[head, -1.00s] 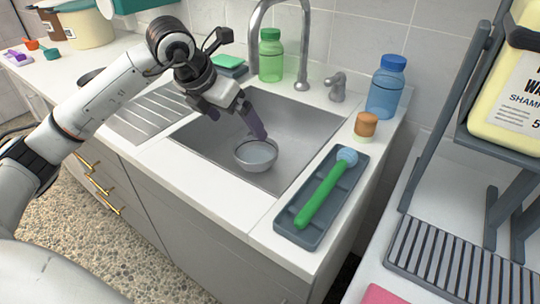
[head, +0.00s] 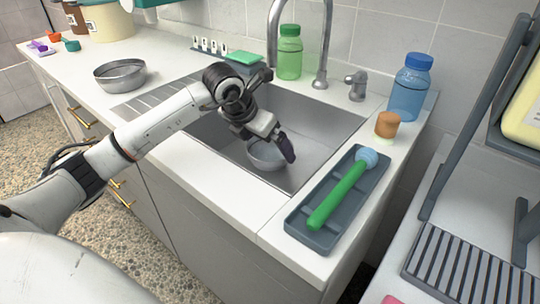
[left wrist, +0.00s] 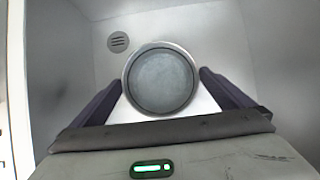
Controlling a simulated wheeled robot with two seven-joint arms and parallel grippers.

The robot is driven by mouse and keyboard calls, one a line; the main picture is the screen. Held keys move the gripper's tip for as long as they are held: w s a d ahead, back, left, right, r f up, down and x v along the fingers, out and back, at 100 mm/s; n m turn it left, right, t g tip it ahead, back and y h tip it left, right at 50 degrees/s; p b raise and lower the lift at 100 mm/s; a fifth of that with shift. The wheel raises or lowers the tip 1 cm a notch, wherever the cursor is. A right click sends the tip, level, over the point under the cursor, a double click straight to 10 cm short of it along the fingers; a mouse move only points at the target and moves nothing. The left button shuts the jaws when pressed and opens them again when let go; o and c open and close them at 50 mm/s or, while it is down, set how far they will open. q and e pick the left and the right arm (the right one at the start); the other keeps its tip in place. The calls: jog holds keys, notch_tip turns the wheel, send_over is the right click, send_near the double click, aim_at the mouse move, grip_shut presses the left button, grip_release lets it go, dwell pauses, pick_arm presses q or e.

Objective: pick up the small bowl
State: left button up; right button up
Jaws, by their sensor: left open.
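The small bowl (head: 265,156) is a grey metal bowl in the sink (head: 318,130), partly hidden behind my left gripper in the head view. My left gripper (head: 284,146) reaches down into the sink at the bowl. In the left wrist view the bowl (left wrist: 161,79) shows round, between the two dark fingers of the left gripper (left wrist: 160,92). The fingers are spread apart, one on each side of the bowl. I cannot tell whether they touch it. My right gripper is not in view.
A larger metal bowl (head: 120,75) stands on the counter to the left. A grey tray (head: 310,229) with a green-handled brush (head: 340,190) lies right of the sink. The faucet (head: 325,45), a green bottle (head: 289,52) and a blue bottle (head: 411,88) stand behind and beside the sink.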

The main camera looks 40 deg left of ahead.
pick_arm(q)
jog(key=shift+w+f, duration=0.2)
jog(key=shift+f, duration=0.15)
jog(key=shift+c, duration=0.4)
jog(key=c, duration=0.7)
jog(key=shift+r, duration=0.15)
